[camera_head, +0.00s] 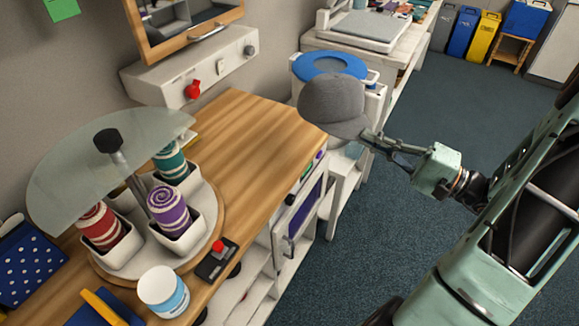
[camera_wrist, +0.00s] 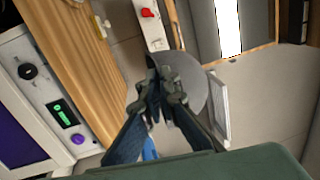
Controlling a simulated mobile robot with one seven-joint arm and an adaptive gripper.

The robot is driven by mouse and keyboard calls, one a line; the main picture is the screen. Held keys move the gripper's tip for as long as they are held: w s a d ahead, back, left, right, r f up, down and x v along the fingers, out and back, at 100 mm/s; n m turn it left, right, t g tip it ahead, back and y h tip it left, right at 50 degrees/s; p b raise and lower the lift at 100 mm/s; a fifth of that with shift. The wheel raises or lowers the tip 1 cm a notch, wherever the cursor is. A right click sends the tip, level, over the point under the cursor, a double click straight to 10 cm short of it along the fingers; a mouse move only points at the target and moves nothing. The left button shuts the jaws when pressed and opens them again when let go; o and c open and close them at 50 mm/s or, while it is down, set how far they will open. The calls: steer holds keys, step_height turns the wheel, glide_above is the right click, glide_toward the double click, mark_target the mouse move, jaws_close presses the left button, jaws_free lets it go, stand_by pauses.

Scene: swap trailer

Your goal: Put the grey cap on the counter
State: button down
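The grey cap (camera_head: 333,103) is held in the air by my gripper (camera_head: 368,137), just beyond the right end of the wooden counter (camera_head: 255,135) in the head view. In the wrist view the cap (camera_wrist: 187,80) sits at the tips of my gripper (camera_wrist: 163,95), whose fingers are closed together on its edge. The wooden counter top (camera_wrist: 85,55) is to the left in the wrist view. The cap appears apart from the counter.
A carousel with rolled towels (camera_head: 170,212) and a glass shade (camera_head: 100,170) fills the counter's near left. A white tub (camera_head: 163,290) and a red-button box (camera_head: 216,260) stand near the front. The counter's right part is bare. A blue-lidded bin (camera_head: 330,65) stands behind the cap.

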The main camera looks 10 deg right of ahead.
steer(key=s+d+f+b, duration=0.2)
steer(key=s+f+b, duration=0.1)
steer(key=s+b, duration=0.15)
steer(key=w+a+f+b, duration=0.1)
steer(key=w+a+f, duration=0.6)
steer(key=a+f, duration=0.4)
steer(key=shift+w+a+f+b, duration=0.25)
steer(key=shift+a+f+b, duration=0.15)
steer(key=shift+f, duration=0.45)
steer(key=shift+f, duration=0.2)
steer(key=c, duration=2.2)
jaws_free()
steer(key=shift+o, duration=0.2)
steer(key=shift+r, duration=0.1)
